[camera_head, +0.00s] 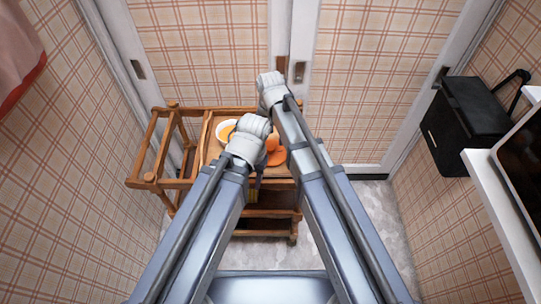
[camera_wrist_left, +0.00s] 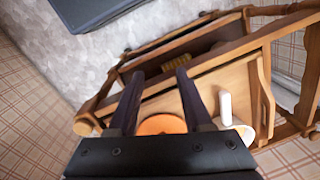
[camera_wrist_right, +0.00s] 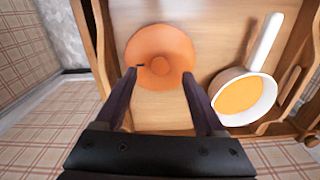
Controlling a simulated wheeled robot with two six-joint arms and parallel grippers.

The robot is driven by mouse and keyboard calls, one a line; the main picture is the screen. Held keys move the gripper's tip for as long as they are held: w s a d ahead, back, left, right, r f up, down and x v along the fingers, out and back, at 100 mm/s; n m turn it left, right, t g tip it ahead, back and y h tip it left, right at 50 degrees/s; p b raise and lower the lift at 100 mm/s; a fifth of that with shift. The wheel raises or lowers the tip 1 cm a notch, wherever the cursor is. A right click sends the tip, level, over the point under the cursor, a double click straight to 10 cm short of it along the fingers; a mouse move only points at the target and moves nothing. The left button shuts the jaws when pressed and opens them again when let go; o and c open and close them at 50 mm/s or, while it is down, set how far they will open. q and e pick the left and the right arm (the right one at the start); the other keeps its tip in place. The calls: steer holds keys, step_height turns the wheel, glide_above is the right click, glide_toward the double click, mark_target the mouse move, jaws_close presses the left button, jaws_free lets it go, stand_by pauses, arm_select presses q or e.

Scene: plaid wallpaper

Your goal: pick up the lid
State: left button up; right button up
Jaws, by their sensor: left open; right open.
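The orange lid (camera_wrist_right: 160,50) is a round disc with a raised knob, lying on the top of the wooden cart in the right wrist view. In the head view the lid (camera_head: 277,157) is partly covered by my arms. My right gripper (camera_wrist_right: 159,76) is open, its fingertips to either side of the lid's knob in the picture. I cannot tell how far above the lid they are. My left gripper (camera_wrist_left: 160,74) is open and empty at the cart, with part of the lid (camera_wrist_left: 162,124) showing between its fingers.
A white pan (camera_wrist_right: 244,95) with orange contents and a white handle stands beside the lid on the wooden cart (camera_head: 160,182). The cart has raised wooden rails. A black box (camera_head: 465,125) and a white shelf (camera_head: 505,205) are at the right. Grey floor shows around the cart.

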mark_target(270, 148)
steer(key=shift+w+f+b, duration=0.15)
steer(key=shift+f+b, duration=1.15)
steer(key=shift+f, duration=0.1)
steer(key=shift+w+f+b, duration=0.1)
steer(key=shift+f+b, duration=1.2)
steer(key=shift+f, duration=0.05)
steer(key=shift+r, duration=0.1)
steer(key=shift+c, duration=0.3)
jaws_close()
